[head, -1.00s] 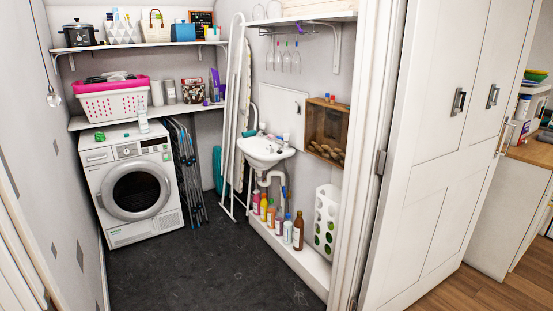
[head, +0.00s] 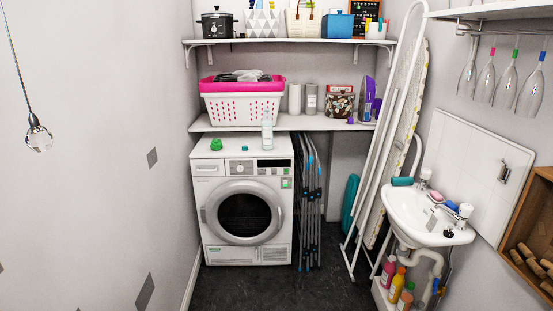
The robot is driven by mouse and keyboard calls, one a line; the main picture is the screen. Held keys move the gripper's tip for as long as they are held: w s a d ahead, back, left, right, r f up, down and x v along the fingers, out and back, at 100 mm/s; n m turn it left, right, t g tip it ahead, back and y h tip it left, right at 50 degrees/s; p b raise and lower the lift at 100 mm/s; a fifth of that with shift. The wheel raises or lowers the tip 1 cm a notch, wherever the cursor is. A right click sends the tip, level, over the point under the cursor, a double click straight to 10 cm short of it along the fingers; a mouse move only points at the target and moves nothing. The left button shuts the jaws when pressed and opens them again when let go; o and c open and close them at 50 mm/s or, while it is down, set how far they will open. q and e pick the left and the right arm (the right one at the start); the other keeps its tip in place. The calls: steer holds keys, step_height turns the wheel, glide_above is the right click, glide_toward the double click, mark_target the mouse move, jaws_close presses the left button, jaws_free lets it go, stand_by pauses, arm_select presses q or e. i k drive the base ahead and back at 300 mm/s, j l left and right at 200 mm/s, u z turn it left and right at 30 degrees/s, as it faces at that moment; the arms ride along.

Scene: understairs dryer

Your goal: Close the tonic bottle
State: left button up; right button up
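A tall, pale, slim bottle (head: 267,132) stands upright on top of the white dryer (head: 207,172), near its right side. It looks like the tonic bottle, but its label is too small to read. I cannot tell whether its top has a cap on it. A small green object (head: 216,144) lies on the dryer top to the left of the bottle, apart from it. It may be a cap, but its shape is unclear. Neither of my grippers is in view.
A pink-and-white laundry basket (head: 243,104) sits on the shelf (head: 340,125) behind the bottle. Folded racks (head: 308,185) lean right of the dryer. A sink (head: 418,218) and several bottles below it (head: 397,285) are at right. Dark floor (head: 285,288) shows in front of the dryer.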

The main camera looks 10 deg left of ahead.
mark_target(267, 121)
steer(key=i+j+u, duration=0.1)
steer(key=i+j, duration=0.3)
steer(key=i+j+u, duration=0.15)
steer(key=i+j, duration=0.15)
steer(key=i, duration=0.35)
